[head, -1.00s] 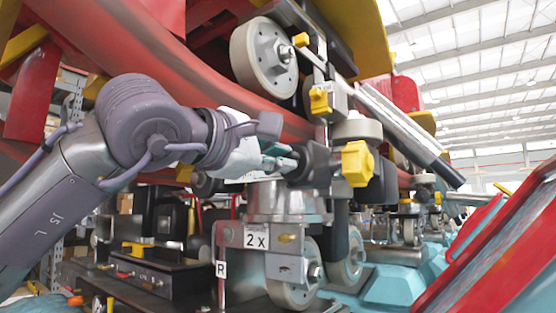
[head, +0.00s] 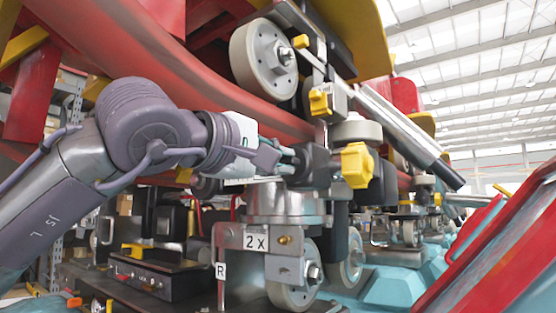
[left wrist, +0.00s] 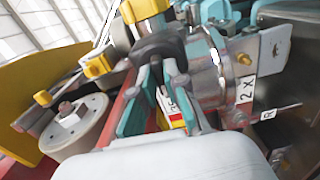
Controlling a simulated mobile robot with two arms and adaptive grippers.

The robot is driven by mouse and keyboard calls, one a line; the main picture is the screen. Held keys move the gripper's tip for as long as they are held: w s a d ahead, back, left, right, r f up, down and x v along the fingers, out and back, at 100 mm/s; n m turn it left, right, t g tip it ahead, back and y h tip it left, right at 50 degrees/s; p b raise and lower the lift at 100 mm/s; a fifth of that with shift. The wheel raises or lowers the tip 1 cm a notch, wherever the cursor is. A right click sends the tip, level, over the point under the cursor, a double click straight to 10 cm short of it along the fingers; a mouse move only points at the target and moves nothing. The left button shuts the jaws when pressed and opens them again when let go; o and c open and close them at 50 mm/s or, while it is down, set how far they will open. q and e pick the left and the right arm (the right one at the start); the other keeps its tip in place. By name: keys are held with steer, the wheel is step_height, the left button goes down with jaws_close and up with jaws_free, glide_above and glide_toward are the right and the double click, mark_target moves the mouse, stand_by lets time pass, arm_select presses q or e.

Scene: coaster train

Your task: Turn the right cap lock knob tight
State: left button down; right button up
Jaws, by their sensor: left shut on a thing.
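My left gripper (head: 290,160) reaches in from the left and is shut on the cap lock knob at the left end of the dark housing (head: 318,165). The gripped part is mostly hidden by the fingers, so I cannot tell its turn angle. In the left wrist view the teal-and-grey fingers (left wrist: 163,75) meet at the dark housing (left wrist: 152,45). A large yellow knob (head: 357,165) sits at the housing's right end and also shows at the top of the left wrist view (left wrist: 143,9). My right gripper is not in view.
An upper wheel (head: 264,58) and smaller yellow knobs (head: 320,100) are above the gripper. A red rail (head: 200,75) runs behind my arm. Below are a steel bracket with a "2 X" plate (head: 256,238) and a lower wheel (head: 297,280).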

arm_select(q)
steer(key=c, duration=1.3)
jaws_free()
steer(key=shift+o, duration=0.5)
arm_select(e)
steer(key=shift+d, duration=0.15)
arm_select(q)
steer(key=v, duration=1.2)
steer(key=shift+d, duration=0.1)
